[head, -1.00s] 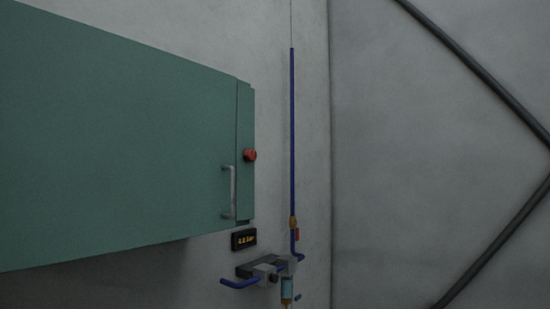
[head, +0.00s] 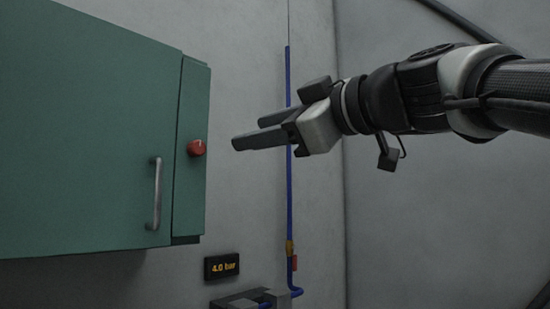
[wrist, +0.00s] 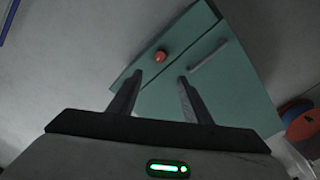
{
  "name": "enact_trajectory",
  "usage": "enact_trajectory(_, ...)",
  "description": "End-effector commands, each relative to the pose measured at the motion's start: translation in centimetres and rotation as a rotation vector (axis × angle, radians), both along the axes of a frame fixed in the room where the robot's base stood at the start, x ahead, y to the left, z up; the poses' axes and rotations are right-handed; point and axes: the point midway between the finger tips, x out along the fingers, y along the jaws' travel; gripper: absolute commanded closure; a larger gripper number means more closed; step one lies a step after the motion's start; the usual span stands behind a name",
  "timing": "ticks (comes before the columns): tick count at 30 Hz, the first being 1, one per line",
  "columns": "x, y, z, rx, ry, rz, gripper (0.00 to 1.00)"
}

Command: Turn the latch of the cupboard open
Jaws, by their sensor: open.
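The green cupboard (head: 90,130) hangs on the wall at the left of the head view, its door closed. The red latch knob (head: 197,148) sits on the narrow strip to the right of the door, above and right of the grey bar handle (head: 154,194). My gripper (head: 246,132) is open and empty, to the right of the knob and apart from it, with its fingers pointing left. In the wrist view, the knob (wrist: 160,56) lies beyond the open fingers (wrist: 157,88), roughly between them, and the handle (wrist: 209,57) is to its right.
A blue pipe (head: 289,210) runs up the wall behind my gripper. Red and blue round things (wrist: 302,122) show at the wrist view's right edge.

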Motion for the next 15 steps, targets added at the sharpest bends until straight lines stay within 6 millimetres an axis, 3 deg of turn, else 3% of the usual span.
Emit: enact_trajectory(15,7.0,8.3,0.1,-0.003,0.009,0.002,0.55)
